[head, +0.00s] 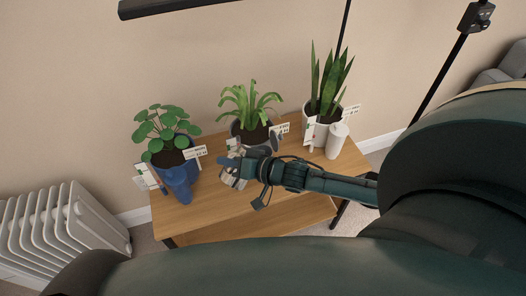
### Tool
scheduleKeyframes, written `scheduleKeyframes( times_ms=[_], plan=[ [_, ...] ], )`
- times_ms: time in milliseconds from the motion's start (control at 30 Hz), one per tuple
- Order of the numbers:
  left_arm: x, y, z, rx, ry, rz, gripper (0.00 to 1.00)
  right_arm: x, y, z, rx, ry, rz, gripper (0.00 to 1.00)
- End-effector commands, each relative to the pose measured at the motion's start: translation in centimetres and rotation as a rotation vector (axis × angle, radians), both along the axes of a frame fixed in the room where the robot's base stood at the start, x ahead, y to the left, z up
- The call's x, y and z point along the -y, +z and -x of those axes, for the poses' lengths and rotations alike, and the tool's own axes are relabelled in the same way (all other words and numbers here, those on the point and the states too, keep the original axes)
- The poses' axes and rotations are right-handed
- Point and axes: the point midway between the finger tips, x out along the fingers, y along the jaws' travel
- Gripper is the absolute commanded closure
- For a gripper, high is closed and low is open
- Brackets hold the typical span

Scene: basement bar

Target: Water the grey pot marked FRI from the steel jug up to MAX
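Three potted plants stand on a wooden table. The middle one, with strappy leaves, is in a greyish pot (236,130), partly hidden by my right arm and gripper; I cannot read its mark. My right gripper (232,169) is in front of this pot, low over the table. A small pale grey, shiny shape shows at its fingers; I cannot tell whether it is the steel jug or part of the gripper, nor whether the fingers are shut. I cannot make out the steel jug or a MAX line clearly. My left gripper is out of view.
A blue pot (168,158) with a blue vessel (179,187) before it stands on the left of the table (205,211). A white pot (318,112) and a white cylindrical vessel (337,141) stand on the right. A white radiator (60,228) is at the lower left.

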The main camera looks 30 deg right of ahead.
Motion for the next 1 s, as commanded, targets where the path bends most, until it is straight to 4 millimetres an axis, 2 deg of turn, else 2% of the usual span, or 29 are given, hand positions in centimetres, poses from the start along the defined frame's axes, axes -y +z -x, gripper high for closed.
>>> scheduleKeyframes(
  times_ms=[167, 367, 800, 1000],
  plan=[
    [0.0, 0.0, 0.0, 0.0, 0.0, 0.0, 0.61, -0.1, 0.1, 0.0, 0.004, 0.0, 0.004, 1.0],
    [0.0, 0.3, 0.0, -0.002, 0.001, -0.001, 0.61, -0.7, -0.8, 0.1, 0.021, -0.002, 0.076, 1.0],
    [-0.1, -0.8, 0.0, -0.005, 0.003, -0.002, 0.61, -4.7, -5.5, 1.0, 0.108, -0.004, 0.426, 1.0],
    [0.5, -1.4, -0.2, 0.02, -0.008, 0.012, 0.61, -6.3, -8.0, 1.4, 0.149, -0.005, 0.594, 1.0]
  ],
)
